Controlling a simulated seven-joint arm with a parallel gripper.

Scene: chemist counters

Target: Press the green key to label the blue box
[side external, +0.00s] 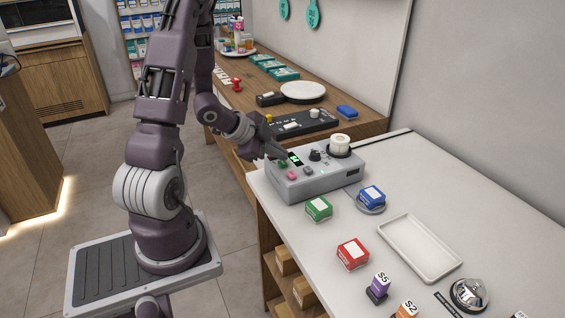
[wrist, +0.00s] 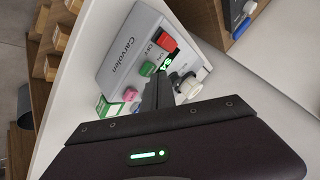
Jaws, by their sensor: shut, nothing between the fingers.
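The grey machine (side external: 325,182) stands on the white counter, with "Carvolen" on its face in the wrist view (wrist: 122,45). Its green key (wrist: 148,69) sits between a red key (wrist: 167,41) and a pink key (wrist: 131,95). The green key also shows in the side view (side external: 283,163), close to my fingertips. My gripper (wrist: 160,77) is shut and empty, its tips over the machine's top just beside the green key. I cannot tell whether they touch anything. The blue box (side external: 371,195), with a white top, sits on a round grey plate (side external: 371,209) right of the machine.
A green box (side external: 319,208) and a red box (side external: 353,252) stand on the counter in front. A white tray (side external: 420,248) lies to the right.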

